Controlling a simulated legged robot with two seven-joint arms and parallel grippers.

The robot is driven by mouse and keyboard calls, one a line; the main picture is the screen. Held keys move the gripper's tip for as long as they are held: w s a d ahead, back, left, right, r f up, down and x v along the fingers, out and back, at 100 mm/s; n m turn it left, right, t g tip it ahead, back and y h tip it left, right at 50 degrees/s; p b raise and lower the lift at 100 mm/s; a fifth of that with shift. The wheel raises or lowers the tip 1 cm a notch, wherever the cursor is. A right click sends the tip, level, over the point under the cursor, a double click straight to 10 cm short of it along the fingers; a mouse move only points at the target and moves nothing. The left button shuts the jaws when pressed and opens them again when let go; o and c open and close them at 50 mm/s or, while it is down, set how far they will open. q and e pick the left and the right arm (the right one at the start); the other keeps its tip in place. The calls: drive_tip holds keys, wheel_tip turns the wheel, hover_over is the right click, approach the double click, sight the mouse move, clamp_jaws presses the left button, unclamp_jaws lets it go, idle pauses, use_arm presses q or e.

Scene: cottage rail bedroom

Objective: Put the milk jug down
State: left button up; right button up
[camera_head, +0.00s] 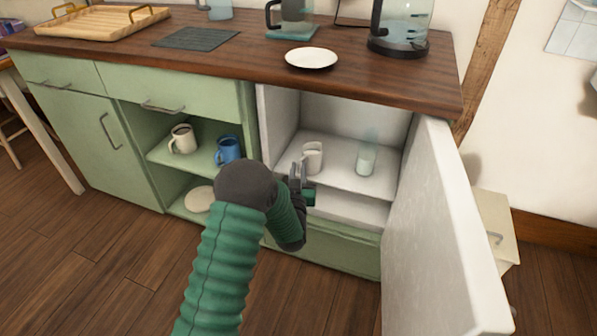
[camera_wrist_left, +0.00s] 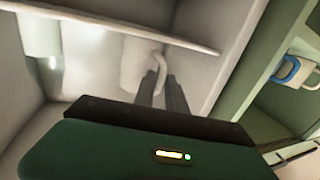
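The white milk jug (camera_head: 313,157) stands upright on the shelf inside the open fridge, its handle on the left side. In the left wrist view, the jug (camera_wrist_left: 136,68) is partly visible, with its handle at the fingertips. My left gripper (camera_head: 298,170) is at the fridge opening, just left of and in front of the jug. In the wrist view its two dark fingers (camera_wrist_left: 161,80) are apart, with the handle showing at and between their tips; contact is unclear. My right gripper is not in view.
A glass of milk (camera_head: 366,161) stands right of the jug. The open fridge door (camera_head: 440,230) bounds the right side. A blue mug (camera_head: 229,150) and a cream mug (camera_head: 183,139) occupy the left cupboard. The countertop (camera_head: 230,70) overhangs the fridge, with a white plate (camera_head: 312,58) on it.

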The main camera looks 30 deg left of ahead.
use_arm(q)
drive_tip(key=shift+o, duration=1.1)
drive_tip(key=shift+s+d, duration=0.1)
drive_tip(key=p+v, duration=0.4)
drive_tip(key=v, duration=0.8)
drive_tip(key=s+d+f+m+g+h, duration=0.2)
drive_tip(key=d+m+g+h, duration=0.35)
drive_tip(key=d, duration=0.55)
drive_tip(key=s+d+g+h, duration=0.1)
drive_tip(key=s+g, duration=0.3)
drive_tip(key=s, duration=0.4)
drive_tip(key=s+d+r+g+h, duration=0.1)
drive_tip(key=s+d+g+h, duration=0.1)
drive_tip(key=s, duration=0.6)
drive_tip(key=shift+s+d+r+m+g, duration=0.3)
drive_tip(key=shift+d+g, duration=0.2)
drive_tip(key=shift+g, duration=0.35)
